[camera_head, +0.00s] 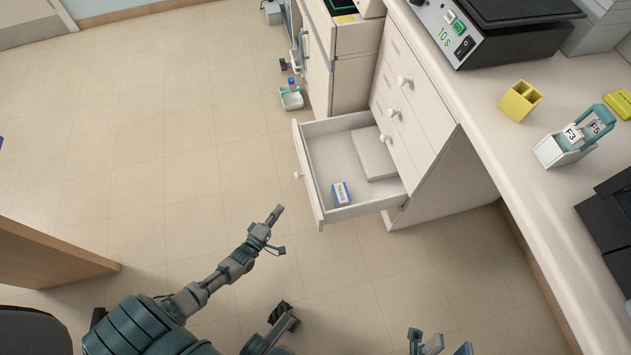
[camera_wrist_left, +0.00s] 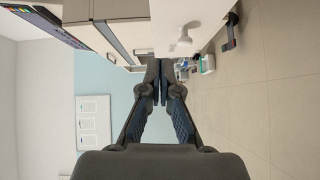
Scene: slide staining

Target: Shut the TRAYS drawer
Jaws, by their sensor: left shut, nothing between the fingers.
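The one open drawer (camera_head: 333,125) is the lowest in the white cabinet under the bench, pulled well out; no TRAYS label is readable. Its front panel (camera_head: 310,178) has a round knob (camera_head: 297,175). Inside are a small blue-and-white box (camera_head: 341,193) and a flat pale slab (camera_head: 374,154). My left gripper (camera_head: 277,212) is shut and empty, just in front of the drawer's near corner, apparently apart from it. In the left wrist view its closed fingertips (camera_wrist_left: 160,66) are near a white panel with a round knob (camera_wrist_left: 184,40). Parts of my right gripper (camera_head: 425,343) show at the bottom edge, mostly cut off.
The drawers above are shut. A brown wooden panel (camera_head: 50,255) stands at left. The floor (camera_head: 180,130) left of the drawer is clear.

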